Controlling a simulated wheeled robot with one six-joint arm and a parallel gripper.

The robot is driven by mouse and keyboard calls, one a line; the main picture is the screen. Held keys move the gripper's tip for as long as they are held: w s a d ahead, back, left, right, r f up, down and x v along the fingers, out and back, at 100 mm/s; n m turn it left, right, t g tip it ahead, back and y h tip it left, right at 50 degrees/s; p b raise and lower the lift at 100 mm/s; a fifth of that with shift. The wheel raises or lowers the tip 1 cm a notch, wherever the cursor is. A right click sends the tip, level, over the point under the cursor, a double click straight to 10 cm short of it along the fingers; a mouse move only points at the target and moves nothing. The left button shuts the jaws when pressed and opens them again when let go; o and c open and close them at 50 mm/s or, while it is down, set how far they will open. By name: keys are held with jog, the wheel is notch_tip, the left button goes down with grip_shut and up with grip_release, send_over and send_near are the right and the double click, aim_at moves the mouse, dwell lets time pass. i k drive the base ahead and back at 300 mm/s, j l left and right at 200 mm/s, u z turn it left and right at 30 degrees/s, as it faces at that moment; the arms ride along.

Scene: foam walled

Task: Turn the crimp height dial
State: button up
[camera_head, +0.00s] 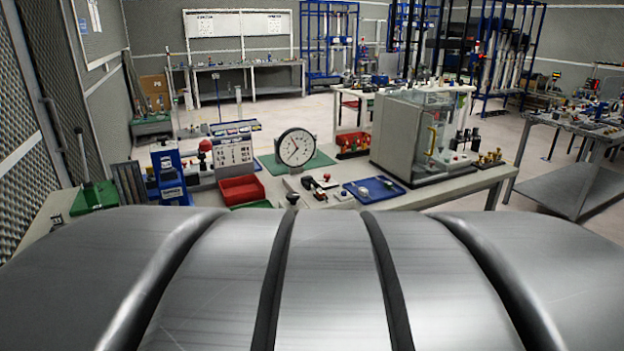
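My gripper is not in view. The lower half of the view is blocked, so the bench's near edge is partly hidden.
A red bin (241,189), a blue tray (374,189) and a clear-fronted cabinet (424,137) crowd the bench. A green-based lever device (95,192) is at left. A grey side table (575,185) stands at right. Open floor (300,112) lies behind the bench.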

aim_at(162, 139)
jog(key=u, duration=1.05)
